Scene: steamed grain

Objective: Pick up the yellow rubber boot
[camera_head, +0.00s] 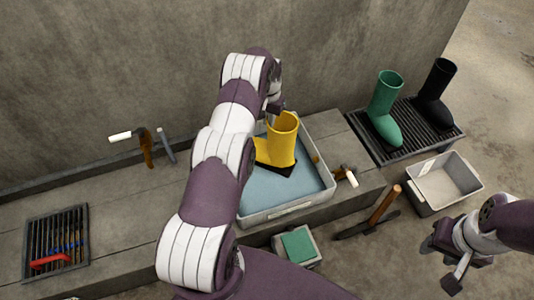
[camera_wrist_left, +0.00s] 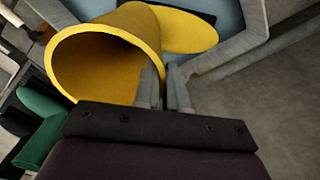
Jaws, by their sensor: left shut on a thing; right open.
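The yellow rubber boot (camera_head: 281,146) stands upright in the blue-floored wash basin (camera_head: 321,196) in the head view. My left gripper (camera_head: 272,118) is at the boot's top rim. In the left wrist view the boot's open shaft (camera_wrist_left: 105,60) faces the camera, and the fingers of my left gripper (camera_wrist_left: 165,92) are closed on the rim's edge. I cannot tell whether the sole touches the basin floor. My right gripper (camera_head: 446,262) is open and empty at the lower right, away from the boot.
A green boot (camera_head: 384,105) and a black boot (camera_head: 436,90) stand on a dark grate (camera_head: 408,152) to the right. A grey bin (camera_head: 428,202), a small box with a green block (camera_head: 297,246) and a wooden-handled tool (camera_head: 384,204) lie below. Hand tools (camera_head: 147,148) lie at left.

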